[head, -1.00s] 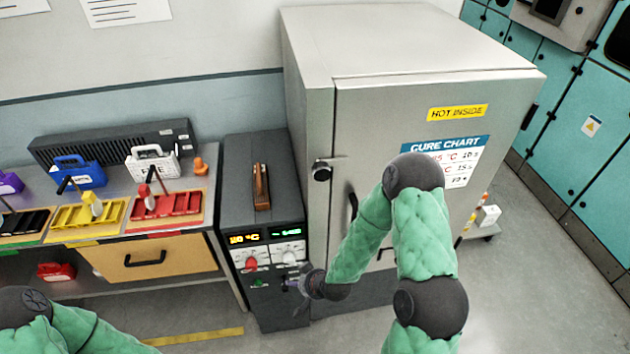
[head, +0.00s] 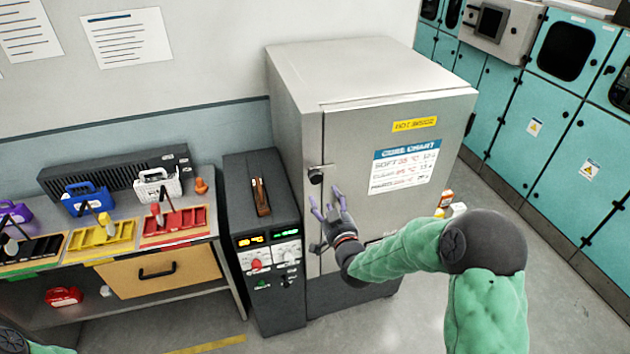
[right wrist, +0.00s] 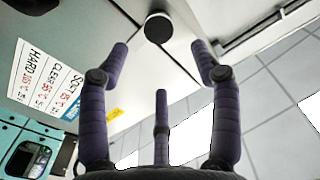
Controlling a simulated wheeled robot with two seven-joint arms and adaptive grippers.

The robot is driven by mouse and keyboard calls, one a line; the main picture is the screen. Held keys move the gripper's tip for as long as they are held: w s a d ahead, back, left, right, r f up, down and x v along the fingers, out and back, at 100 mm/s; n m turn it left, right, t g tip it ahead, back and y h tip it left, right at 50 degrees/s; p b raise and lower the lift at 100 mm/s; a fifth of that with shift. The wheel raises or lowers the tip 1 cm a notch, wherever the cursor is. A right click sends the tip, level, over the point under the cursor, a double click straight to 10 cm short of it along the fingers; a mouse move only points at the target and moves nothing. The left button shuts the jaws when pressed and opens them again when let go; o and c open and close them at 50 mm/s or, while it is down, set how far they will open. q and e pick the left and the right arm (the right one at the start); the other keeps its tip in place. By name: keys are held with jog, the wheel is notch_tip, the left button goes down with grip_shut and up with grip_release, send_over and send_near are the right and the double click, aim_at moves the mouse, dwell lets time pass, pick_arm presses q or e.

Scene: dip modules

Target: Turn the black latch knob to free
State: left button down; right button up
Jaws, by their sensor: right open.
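The black latch knob (head: 316,177) sits on the left edge of the grey oven door (head: 350,130), at the end of a short metal latch bar. It also shows in the right wrist view as a black round knob (right wrist: 158,27), just beyond the fingertips and roughly between them. My right gripper (head: 325,203) is open and empty, below and slightly right of the knob, with its purple fingers pointing up towards it and apart from it. My left gripper is out of the head view; only part of my left arm shows at the bottom left corner.
A dark control unit (head: 262,215) with a brown handle and lit displays stands left of the oven. Further left is a bench with coloured trays (head: 175,222) and small cases. Teal cabinets (head: 540,130) line the right wall.

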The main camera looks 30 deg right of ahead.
aim_at(317, 180)
jog(key=p+x, duration=0.1)
jog(key=x, duration=0.9)
jog(key=shift+w+f, duration=0.1)
jog(key=shift+w, duration=0.2)
grip_shut()
